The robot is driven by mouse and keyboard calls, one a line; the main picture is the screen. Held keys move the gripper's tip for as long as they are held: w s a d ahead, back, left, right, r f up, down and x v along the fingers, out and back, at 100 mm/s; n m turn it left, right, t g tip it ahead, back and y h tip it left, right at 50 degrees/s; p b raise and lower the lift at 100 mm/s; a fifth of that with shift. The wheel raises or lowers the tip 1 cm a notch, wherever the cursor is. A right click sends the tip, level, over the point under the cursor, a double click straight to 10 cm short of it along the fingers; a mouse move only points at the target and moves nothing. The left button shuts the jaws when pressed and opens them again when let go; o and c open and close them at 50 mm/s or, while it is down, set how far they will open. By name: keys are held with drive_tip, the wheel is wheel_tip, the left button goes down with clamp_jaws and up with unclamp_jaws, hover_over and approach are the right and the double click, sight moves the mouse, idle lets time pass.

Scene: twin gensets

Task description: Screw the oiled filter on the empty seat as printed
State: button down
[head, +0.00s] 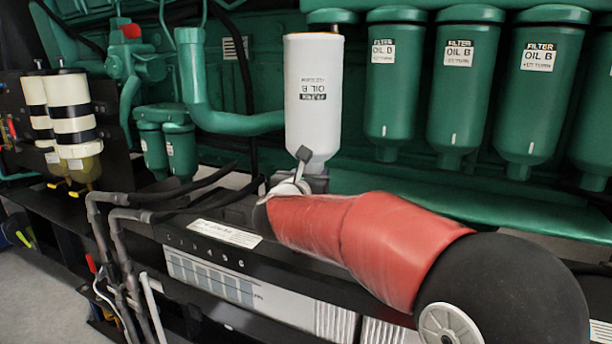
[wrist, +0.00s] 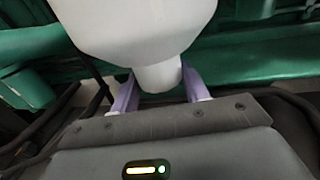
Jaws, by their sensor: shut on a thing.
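The white filter (head: 313,95) stands upright in the head view, with its printed label upside down: "FILTER", "OIL B" and a small, hard-to-read turn line. Its top end shows a thin amber rim just under a green seat (head: 330,16) on the engine. I cannot tell whether filter and seat touch. My gripper (wrist: 157,82) is shut on the narrow lower stub of the filter (wrist: 135,30), with a purple finger on each side. In the head view the fingers are mostly hidden by the filter and my arm.
Several green filters (head: 458,90) labelled "OIL B" hang in a row to the right, close to the white one. A green pipe (head: 215,110) runs close on the left. Black hoses (head: 175,195) and a dark ledge lie below. Clear-bowled white canisters (head: 75,115) stand far left.

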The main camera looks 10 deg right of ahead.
drive_tip(key=shift+d+x, duration=0.2)
drive_tip(key=shift+x, duration=1)
drive_tip(key=shift+s+d+r+b+x, duration=0.15)
drive_tip(key=shift+d+x, duration=0.1)
drive_tip(key=shift+x, duration=1.25)
drive_tip(key=shift+s+d+b+x, duration=0.1)
drive_tip(key=shift+d+b+x, duration=0.1)
drive_tip(key=shift+x, duration=1.3)
drive_tip(key=shift+s+d+r+b+x, duration=0.15)
drive_tip(key=shift+d+x, duration=0.1)
drive_tip(key=shift+x, duration=1.3)
drive_tip(key=shift+s+a+b, duration=0.1)
drive_tip(key=shift+s+b, duration=0.05)
drive_tip(key=shift+b, duration=0.55)
drive_tip(key=shift+r, duration=0.15)
drive_tip(key=shift+r, duration=0.9)
drive_tip(key=shift+f+b, duration=0.45)
drive_tip(key=shift+f, duration=0.15)
drive_tip(key=shift+r, duration=0.15)
